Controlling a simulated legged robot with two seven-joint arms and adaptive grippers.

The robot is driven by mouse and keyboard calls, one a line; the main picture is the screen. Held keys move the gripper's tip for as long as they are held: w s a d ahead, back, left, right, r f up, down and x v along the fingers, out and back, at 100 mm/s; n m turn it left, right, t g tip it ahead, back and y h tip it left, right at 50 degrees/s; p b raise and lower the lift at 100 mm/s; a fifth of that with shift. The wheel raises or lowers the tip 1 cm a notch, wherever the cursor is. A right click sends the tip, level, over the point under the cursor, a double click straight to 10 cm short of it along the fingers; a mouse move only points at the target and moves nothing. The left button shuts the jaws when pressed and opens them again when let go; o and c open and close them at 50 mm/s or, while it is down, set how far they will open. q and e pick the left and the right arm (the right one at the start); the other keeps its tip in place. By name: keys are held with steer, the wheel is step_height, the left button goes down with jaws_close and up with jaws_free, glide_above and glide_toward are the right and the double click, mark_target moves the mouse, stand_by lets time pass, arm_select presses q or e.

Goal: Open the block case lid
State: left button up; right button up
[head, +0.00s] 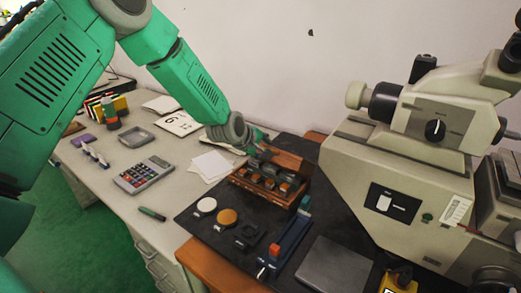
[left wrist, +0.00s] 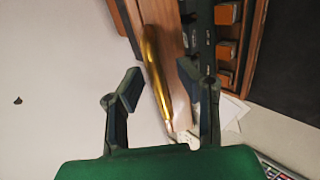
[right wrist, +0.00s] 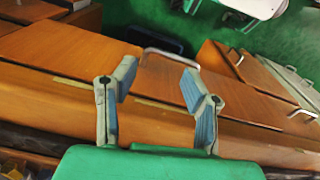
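The block case (head: 240,188) is a brown wooden box on the black mat, with several orange-brown blocks in dark slots. Its lid (head: 291,161) stands raised at the back edge, with the compartments exposed. My left gripper (head: 262,142) is at the lid's left end, above the case. In the left wrist view, the left gripper (left wrist: 160,82) is open, with a shiny brass-coloured strip (left wrist: 154,70) and part of the lid (left wrist: 172,30) between or beyond its fingers. I cannot tell whether a finger touches the lid. My right gripper (right wrist: 157,85) is open and empty, away from the case.
A beige microscope (head: 385,165) stands right of the case. A blue-and-red tool (head: 290,240), a grey plate (head: 335,265) and round pads (head: 227,216) lie in front. A calculator (head: 145,174) and papers lie left. Wooden drawers (right wrist: 60,60) are below the right gripper.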

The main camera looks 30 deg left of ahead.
arm_select(q)
steer(key=shift+a, duration=0.2)
steer(key=v, duration=1.1)
steer(key=shift+s+d+r, duration=0.2)
steer(key=shift+s+r, duration=0.05)
steer(key=shift+s, duration=0.1)
steer(key=shift+a, duration=0.25)
steer(key=c, duration=0.4)
steer(key=shift+a+f, duration=0.2)
steer(key=shift+f, duration=0.1)
jaws_close()
step_height(320, 180, down, 9)
steer(key=w+m+t+b, duration=0.1)
steer(key=m+t+b, duration=0.4)
steer(key=m, duration=1.4)
steer(key=s+f+m+t+b, duration=0.25)
steer(key=s+m+t, duration=0.5)
steer(key=m, duration=0.95)
steer(key=f+b+x, duration=0.1)
steer(key=x, duration=1.2)
steer(key=shift+w+a+g+h, duration=0.15)
steer(key=shift+w+g+h, duration=0.2)
steer(key=shift+w+h, duration=0.05)
arm_select(e)
step_height(320, 180, down, 9)
steer(key=shift+a+r, duration=0.15)
steer(key=shift+a, duration=0.15)
